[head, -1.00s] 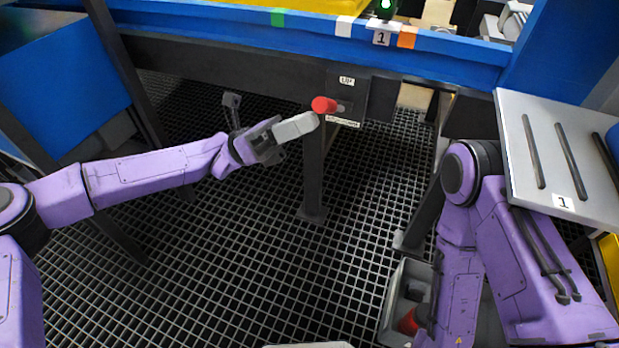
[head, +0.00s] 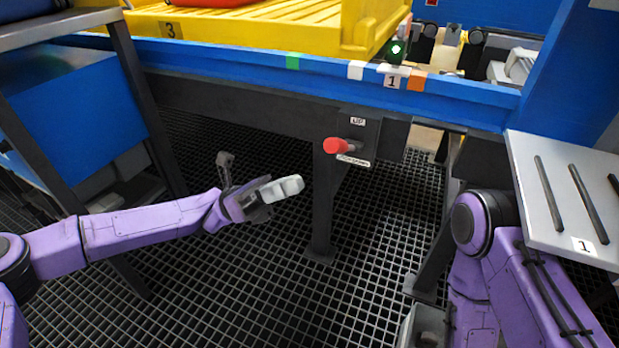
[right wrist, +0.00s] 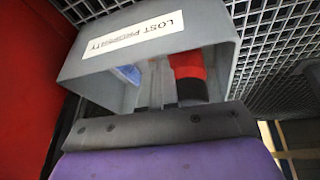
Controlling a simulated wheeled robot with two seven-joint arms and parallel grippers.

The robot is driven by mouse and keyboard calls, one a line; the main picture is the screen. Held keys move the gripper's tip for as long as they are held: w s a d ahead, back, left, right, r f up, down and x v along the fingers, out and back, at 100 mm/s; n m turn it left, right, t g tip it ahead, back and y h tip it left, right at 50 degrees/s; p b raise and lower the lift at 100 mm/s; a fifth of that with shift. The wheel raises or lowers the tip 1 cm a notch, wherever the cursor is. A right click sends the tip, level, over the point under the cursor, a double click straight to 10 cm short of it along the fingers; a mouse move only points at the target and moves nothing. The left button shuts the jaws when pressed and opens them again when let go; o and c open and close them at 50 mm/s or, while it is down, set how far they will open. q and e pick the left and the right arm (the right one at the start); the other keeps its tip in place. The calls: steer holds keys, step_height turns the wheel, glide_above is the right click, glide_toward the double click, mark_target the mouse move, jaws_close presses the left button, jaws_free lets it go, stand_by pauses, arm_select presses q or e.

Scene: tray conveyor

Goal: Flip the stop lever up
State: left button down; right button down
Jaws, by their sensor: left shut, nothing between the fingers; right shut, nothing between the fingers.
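The stop lever (head: 338,146) has a red knob on a short grey stem. It juts out from a dark panel (head: 362,128) under the conveyor edge, between an "UP" label above and a second label below. The stem looks roughly level in the picture; I cannot tell its exact setting. My left gripper (head: 300,184) is shut and empty, below and left of the red knob, clear of it. My right gripper (right wrist: 155,85) is out of the head view. In the right wrist view its grey fingers seem shut, at the mouth of a grey bin.
The grey bin (right wrist: 210,52) is labelled "LOST PROPERTY" and holds red, black and blue things. A dark post (head: 322,210) stands below the lever. A yellow tray (head: 270,30) sits behind. A slotted grey plate (head: 540,160) is at right.

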arm_select(q)
steer(key=s+v, duration=0.1)
steer(key=v, duration=0.6)
steer(key=shift+a+p, duration=0.3)
steer(key=shift+p, duration=0.05)
steer(key=shift+s+r, duration=0.1)
